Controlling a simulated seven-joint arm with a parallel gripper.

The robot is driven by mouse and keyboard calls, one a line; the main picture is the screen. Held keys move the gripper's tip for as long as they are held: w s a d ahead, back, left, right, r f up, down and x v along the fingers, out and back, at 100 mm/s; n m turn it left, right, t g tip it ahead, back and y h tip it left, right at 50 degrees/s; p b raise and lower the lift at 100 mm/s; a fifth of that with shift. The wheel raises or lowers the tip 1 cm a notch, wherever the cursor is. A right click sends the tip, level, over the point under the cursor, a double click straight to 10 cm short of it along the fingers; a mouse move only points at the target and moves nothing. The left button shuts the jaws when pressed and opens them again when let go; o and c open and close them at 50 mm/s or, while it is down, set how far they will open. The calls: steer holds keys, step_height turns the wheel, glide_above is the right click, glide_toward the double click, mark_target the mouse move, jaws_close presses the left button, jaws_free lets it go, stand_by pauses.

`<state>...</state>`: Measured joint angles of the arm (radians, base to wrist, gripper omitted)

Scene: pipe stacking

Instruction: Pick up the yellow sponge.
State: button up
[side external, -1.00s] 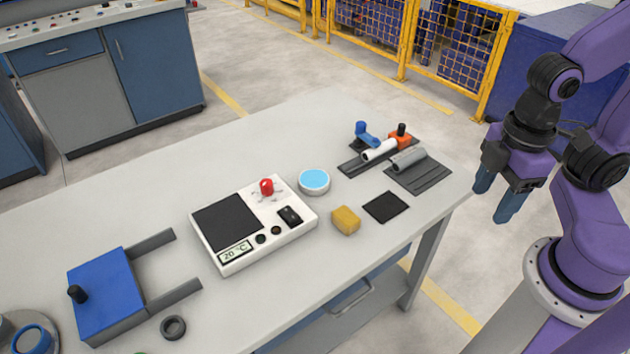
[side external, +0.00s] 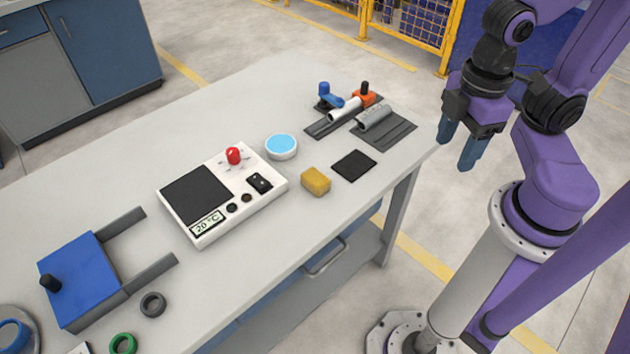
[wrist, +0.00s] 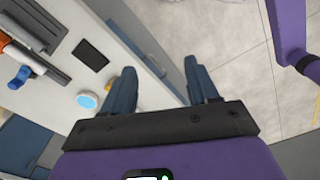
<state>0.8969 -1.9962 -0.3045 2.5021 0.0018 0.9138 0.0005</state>
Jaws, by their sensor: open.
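The yellow sponge (side external: 316,181) lies on the table near its front edge, between the white control box and a flat black pad. My gripper (side external: 460,152) is open and empty, off the table's right end and above its surface, well to the right of the sponge. In the wrist view my gripper (wrist: 163,85) shows its two blue fingers spread apart with nothing between them.
The black pad (side external: 354,165) lies right of the sponge. A blue-topped round dish (side external: 281,147) and the white control box (side external: 221,194) with a red knob stand to its left. Grey pipes (side external: 375,118) on dark holders sit farther back. A blue clamp block (side external: 82,278) is at left.

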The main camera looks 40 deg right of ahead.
steer(key=o, duration=0.7)
steer(key=n+h, duration=0.2)
steer(key=n, duration=0.3)
glide_above(315, 177)
steer(key=a, duration=0.2)
step_height(315, 177, down, 6)
steer(key=f, duration=0.8)
steer(key=d+f, duration=0.1)
steer(key=f, duration=0.3)
steer(key=shift+s+d+f, duration=0.1)
steer(key=shift+s+f, duration=0.05)
steer(key=shift+f, duration=0.2)
steer(key=shift+d+f, duration=0.25)
steer(key=shift+f, duration=1.05)
steer(key=shift+d+f, duration=0.2)
steer(key=shift+f, duration=1.05)
